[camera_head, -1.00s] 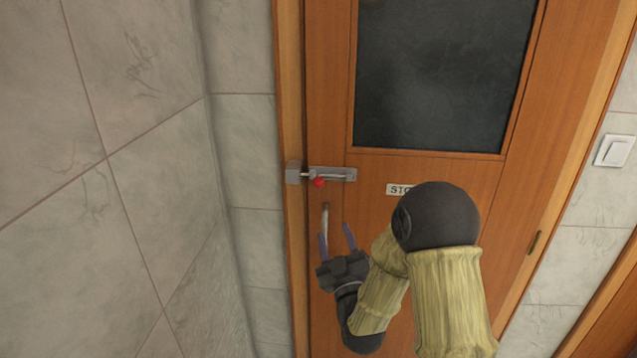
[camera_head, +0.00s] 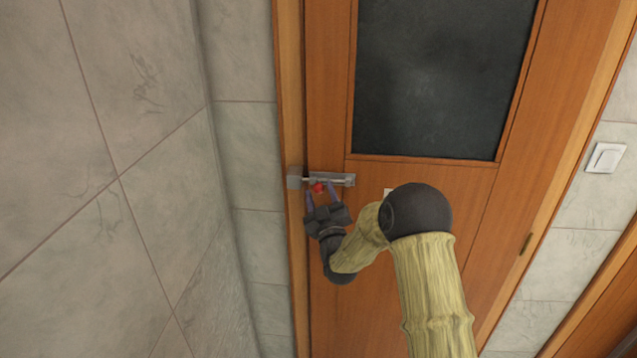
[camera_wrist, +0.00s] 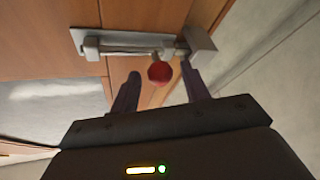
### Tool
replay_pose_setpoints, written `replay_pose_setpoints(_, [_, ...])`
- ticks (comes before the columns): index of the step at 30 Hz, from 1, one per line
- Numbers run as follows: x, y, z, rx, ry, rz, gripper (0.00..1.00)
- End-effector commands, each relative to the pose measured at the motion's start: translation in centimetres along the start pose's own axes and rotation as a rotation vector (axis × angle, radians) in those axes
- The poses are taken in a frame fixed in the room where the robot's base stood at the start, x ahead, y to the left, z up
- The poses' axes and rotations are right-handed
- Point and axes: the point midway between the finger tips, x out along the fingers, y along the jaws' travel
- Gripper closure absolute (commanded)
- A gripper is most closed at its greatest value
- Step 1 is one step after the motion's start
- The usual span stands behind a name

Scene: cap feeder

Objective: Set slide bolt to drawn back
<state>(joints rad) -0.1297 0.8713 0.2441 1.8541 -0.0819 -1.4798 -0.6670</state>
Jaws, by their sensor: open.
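The slide bolt (camera_head: 340,180) is a grey metal bar on a plate, fixed across the left edge of the wooden door. Its left end meets the grey keeper block (camera_head: 294,177) on the frame. A red knob (camera_head: 318,187) hangs from the bar near the keeper. In the wrist view the bolt (camera_wrist: 120,42) runs across the top, the keeper (camera_wrist: 199,42) is at its right end, and the red knob (camera_wrist: 159,72) shows between the fingers. My gripper (camera_head: 320,190) is open, its two purple fingers on either side of the knob. I cannot tell whether either finger touches it.
The wooden door (camera_head: 440,185) has a dark glass panel (camera_head: 440,75). A tiled wall (camera_head: 110,190) stands close on the left. A white switch (camera_head: 606,157) is on the right wall. A sign below the panel is mostly hidden by my arm.

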Motion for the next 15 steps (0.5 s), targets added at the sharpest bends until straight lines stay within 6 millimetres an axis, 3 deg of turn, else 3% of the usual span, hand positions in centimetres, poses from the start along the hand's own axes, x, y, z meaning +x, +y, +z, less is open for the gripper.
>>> replay_pose_setpoints(6, [2.1, 0.0, -0.1, 0.000, -0.001, -0.001, 0.54])
replay_pose_setpoints(15, [2.3, -0.1, 0.0, 0.000, 0.000, -0.001, 0.54])
